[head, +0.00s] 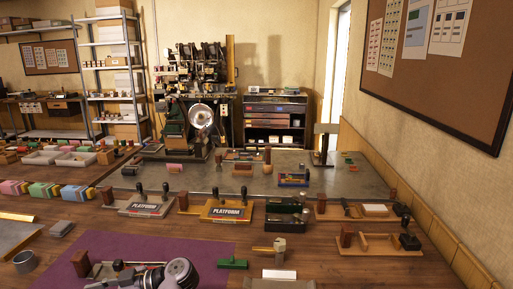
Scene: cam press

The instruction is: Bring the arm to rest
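Part of one of my arms (178,274), grey and black with a round joint, shows at the bottom edge, left of centre, over the purple mat (215,250). I take it for my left arm. Its gripper is cut off or too unclear to show whether its fingers are open. A tool with a brown wooden block (81,263) and pale metal base lies on the mat just left of this arm; the arm partly hides it. I cannot tell whether they touch. My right gripper is not in view.
Two plates marked PLATFORM, one grey (146,208) and one yellow (226,212), stand behind the mat. A green-based block (232,264) and a brass-coloured tool (271,249) lie right of the arm. A wooden jig (379,246) is at right.

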